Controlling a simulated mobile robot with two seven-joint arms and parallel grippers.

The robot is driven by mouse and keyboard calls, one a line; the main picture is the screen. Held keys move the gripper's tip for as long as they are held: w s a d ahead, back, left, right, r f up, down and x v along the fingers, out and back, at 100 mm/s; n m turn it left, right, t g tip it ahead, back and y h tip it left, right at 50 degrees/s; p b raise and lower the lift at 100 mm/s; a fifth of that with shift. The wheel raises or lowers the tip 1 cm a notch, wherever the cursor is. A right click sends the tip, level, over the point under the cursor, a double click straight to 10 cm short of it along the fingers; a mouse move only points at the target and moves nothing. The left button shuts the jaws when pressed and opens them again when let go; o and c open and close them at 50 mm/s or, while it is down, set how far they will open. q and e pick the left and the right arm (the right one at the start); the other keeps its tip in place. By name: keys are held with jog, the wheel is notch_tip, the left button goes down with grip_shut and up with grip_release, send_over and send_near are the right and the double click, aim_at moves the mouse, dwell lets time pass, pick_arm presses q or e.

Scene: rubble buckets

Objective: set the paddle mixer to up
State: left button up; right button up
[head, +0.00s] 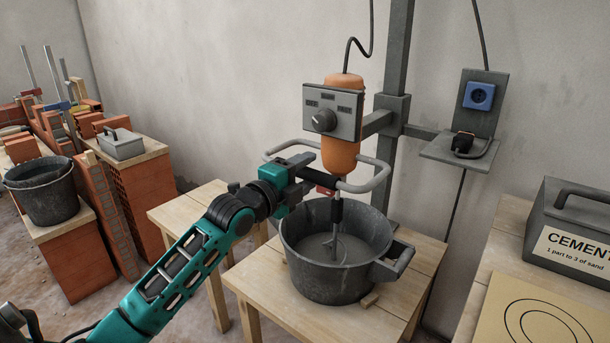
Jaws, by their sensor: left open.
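The paddle mixer (341,155) has an orange body, grey looped handles and a grey control panel with a round knob (324,120). It hangs on a bracket of a grey upright post (395,70). Its shaft (337,215) reaches down into a dark bucket (335,285) on a wooden table. My left gripper (316,173) is open at the near side of the mixer, below the panel and beside the handle. I cannot tell whether it touches the handle. A small red part (326,191) shows just by the fingers. My right gripper is not in view.
A blue socket (480,96) is on a wall plate, with a black plug (462,143) on the shelf below. A grey cement box (570,220) stands on the right table. Another bucket (42,190) and bricks are at left. The bucket's side handle (392,262) sticks out right.

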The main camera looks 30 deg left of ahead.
pick_arm(q)
jog(key=shift+w, duration=0.15)
grip_shut()
dwell(0.5)
